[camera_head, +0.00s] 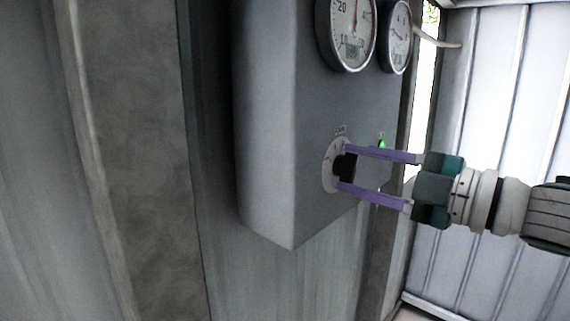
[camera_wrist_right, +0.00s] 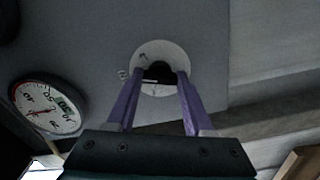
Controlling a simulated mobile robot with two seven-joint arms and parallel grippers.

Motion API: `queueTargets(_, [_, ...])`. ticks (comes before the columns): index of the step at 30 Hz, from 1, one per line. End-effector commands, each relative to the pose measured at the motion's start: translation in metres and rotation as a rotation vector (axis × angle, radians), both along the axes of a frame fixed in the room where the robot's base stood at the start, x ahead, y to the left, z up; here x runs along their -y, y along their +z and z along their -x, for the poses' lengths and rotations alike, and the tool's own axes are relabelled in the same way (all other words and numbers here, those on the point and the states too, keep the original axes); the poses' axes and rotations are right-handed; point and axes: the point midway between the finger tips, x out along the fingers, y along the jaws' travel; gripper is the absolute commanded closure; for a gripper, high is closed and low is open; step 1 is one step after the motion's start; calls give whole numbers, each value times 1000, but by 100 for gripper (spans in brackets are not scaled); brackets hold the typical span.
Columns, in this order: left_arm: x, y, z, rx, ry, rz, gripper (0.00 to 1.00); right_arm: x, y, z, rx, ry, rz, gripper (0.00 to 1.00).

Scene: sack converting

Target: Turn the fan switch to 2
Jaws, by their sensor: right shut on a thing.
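The fan switch is a black knob (camera_head: 345,167) on a round white dial plate (camera_head: 330,172), low on the front of a grey control box. My right gripper (camera_head: 341,167) reaches in from the right, its two purple fingers on either side of the knob and shut on it. In the right wrist view the knob (camera_wrist_right: 157,72) shows between the fingers (camera_wrist_right: 160,78), with the white dial plate (camera_wrist_right: 150,52) around it. The dial's markings are too small to read, so the knob's setting cannot be told. My left gripper is not in view.
The grey box (camera_head: 270,130) carries two round gauges, a larger one (camera_head: 347,30) and a smaller one (camera_head: 397,37), above the switch. A green light (camera_head: 382,145) glows right of the dial. A pillar (camera_head: 135,150) stands left; a ribbed metal wall (camera_head: 500,90) is at right.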

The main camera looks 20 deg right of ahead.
Motion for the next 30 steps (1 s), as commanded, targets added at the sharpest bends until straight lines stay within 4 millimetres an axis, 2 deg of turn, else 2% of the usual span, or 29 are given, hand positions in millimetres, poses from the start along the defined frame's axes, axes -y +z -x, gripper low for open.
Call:
queueTargets(11, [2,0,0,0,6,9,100,0,0,0,-1,0,-4,100])
queueTargets(12, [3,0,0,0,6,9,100,0,0,0,-1,0,-4,47])
queueTargets(20, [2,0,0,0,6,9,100,0,0,0,-2,0,-3,18])
queueTargets(30, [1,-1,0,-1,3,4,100,2,-2,4,-3,-1,-3,18])
